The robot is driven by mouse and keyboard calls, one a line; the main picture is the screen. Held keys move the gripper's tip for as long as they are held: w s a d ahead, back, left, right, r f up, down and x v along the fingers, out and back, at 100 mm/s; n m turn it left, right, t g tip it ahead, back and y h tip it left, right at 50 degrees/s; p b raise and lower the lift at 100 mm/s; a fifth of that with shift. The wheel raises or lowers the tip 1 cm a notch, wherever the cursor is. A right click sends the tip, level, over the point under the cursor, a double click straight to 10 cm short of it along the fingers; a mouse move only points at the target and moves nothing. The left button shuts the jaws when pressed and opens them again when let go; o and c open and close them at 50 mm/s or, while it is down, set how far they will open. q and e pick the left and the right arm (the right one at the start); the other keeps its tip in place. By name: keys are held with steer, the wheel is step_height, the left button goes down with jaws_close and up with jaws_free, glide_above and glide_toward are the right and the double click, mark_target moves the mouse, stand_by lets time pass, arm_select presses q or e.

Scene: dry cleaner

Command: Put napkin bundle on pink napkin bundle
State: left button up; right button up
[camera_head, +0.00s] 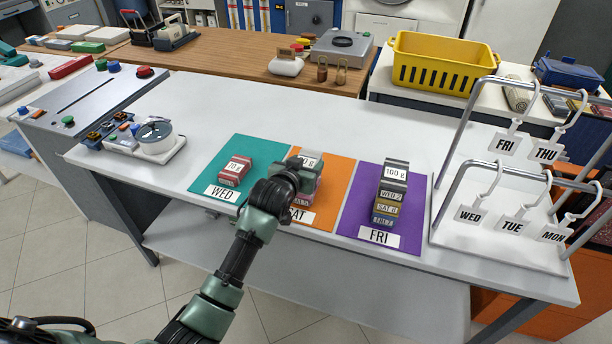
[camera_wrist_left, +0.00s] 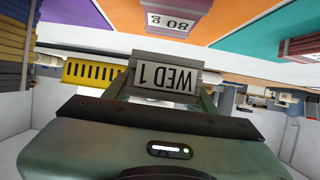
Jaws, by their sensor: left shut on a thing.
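My left gripper (camera_head: 288,180) is over the orange SAT mat (camera_head: 338,178) and shut on a grey napkin bundle (camera_head: 311,160) with a white weight label. In the left wrist view the held grey bundle (camera_wrist_left: 165,62) shows an upside-down WED 1 tag. A pink napkin bundle (camera_head: 318,192) is on the orange mat, mostly hidden behind my gripper. In the left wrist view the pink bundle (camera_wrist_left: 206,6) shows an 80 g label. The two bundles are close together; I cannot tell whether they touch. My right gripper is not in view.
A red bundle (camera_head: 236,169) sits on the teal WED mat (camera_head: 262,152). A stack of bundles (camera_head: 388,196) with a grey one on top stands on the purple FRI mat (camera_head: 417,215). A white rack (camera_head: 490,228) with day tags stands at right. The table's back middle is clear.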

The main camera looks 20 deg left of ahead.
arm_select(q)
steer(key=shift+f, duration=2.15)
steer(key=shift+f, duration=0.1)
steer(key=o, duration=1.4)
steer(key=v, duration=1.2)
